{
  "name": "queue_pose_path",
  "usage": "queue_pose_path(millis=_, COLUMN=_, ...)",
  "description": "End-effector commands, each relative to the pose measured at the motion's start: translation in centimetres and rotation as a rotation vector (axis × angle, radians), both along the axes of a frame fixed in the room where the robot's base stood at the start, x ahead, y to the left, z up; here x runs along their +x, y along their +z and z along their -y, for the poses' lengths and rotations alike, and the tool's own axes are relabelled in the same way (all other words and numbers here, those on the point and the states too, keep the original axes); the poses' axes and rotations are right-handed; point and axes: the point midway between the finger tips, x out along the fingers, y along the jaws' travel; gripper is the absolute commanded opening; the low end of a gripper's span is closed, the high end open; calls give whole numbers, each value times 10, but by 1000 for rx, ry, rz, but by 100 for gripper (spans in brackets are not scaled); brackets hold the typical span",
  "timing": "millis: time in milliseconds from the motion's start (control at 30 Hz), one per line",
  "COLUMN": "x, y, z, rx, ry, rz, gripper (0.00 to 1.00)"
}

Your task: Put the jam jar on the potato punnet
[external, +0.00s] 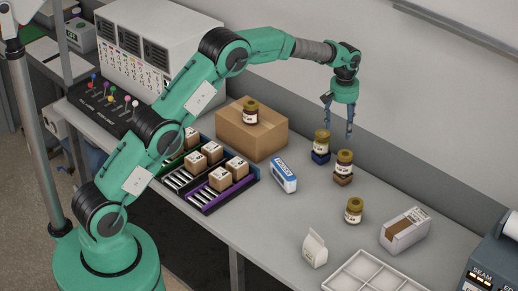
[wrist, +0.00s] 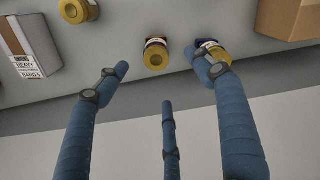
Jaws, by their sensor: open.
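Several similar dark jars with gold lids and white labels are in view; I cannot tell which holds jam. One jar (external: 321,138) stands on a small blue base (external: 320,158). Another jar (external: 344,158) stands on a small brown base (external: 343,178). A third jar (external: 354,211) stands directly on the bench, and one more jar (external: 250,112) is on a cardboard box. I cannot tell which thing is the potato punnet. My gripper (external: 339,120) is open and empty, pointing down above the back of the bench. In the wrist view its fingers (wrist: 161,80) are spread, one overlapping the blue-base jar (wrist: 218,55).
The cardboard box (external: 262,140) stands left of the jars. A blue-white carton (external: 284,177), white packet (external: 314,249), label-faced box (external: 405,230) and divided white tray (external: 372,278) are on the bench. Black crates (external: 194,205) hold small boxes. The wall closes the back.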

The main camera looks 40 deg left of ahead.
Motion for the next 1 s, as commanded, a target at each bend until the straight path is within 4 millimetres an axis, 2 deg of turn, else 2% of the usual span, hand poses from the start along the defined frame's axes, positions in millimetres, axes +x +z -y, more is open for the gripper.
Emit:
queue_pose_path(millis=33, x=-6, y=18, z=-4, rx=-1, ry=-8, rz=10, gripper=68)
queue_pose_path(millis=400, x=-65, y=121, z=-29, rx=-3, ry=-78, rz=72, gripper=68)
queue_pose_path(millis=700, x=-126, y=191, z=-50, rx=1, ry=-134, rz=123, gripper=68)
queue_pose_path(millis=1000, x=-196, y=247, z=-70, rx=9, ry=-190, rz=175, gripper=68)
